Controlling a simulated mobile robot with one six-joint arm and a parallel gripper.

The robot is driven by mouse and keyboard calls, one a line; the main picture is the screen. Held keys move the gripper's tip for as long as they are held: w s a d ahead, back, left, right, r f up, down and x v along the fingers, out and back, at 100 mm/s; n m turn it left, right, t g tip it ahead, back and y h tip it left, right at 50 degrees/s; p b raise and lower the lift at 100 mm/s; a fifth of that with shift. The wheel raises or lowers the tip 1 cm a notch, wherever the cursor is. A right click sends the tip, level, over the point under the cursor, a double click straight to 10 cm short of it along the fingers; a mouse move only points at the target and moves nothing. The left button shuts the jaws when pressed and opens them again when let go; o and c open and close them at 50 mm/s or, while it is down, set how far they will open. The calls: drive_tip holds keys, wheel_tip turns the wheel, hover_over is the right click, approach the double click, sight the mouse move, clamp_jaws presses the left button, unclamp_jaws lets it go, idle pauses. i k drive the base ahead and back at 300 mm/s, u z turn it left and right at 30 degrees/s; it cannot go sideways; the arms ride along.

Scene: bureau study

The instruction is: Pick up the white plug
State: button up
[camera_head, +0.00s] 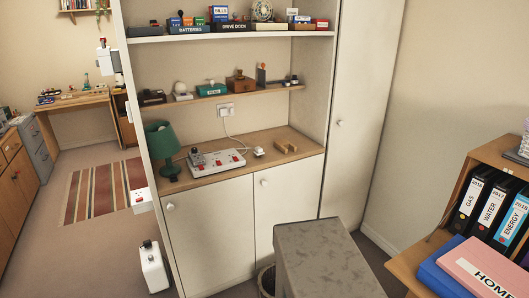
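A small white object that looks like the white plug (259,151) lies on the wooden counter (230,169) of the cabinet niche. It is right of a white power strip (217,160) with red switches and left of a small wooden block with a notch (286,146). Its details are too small to tell. A white wall socket (224,110) is above the counter, with something white in it and a cord running down. My gripper is not in view.
A green lamp (162,144) stands at the counter's left end. Shelves (220,92) with small items hang above. A grey block-like piece (318,262) stands in front of the cabinet. A shelf with binders (472,205) is at right. Floor is open at left around a striped rug (95,192).

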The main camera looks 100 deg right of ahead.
sight(259, 150)
drive_tip(key=u, duration=0.1)
drive_tip(key=k, duration=0.95)
drive_tip(key=z, duration=1.8)
drive_tip(key=i, duration=1)
drive_tip(key=z, duration=0.15)
drive_tip(key=k, duration=0.1)
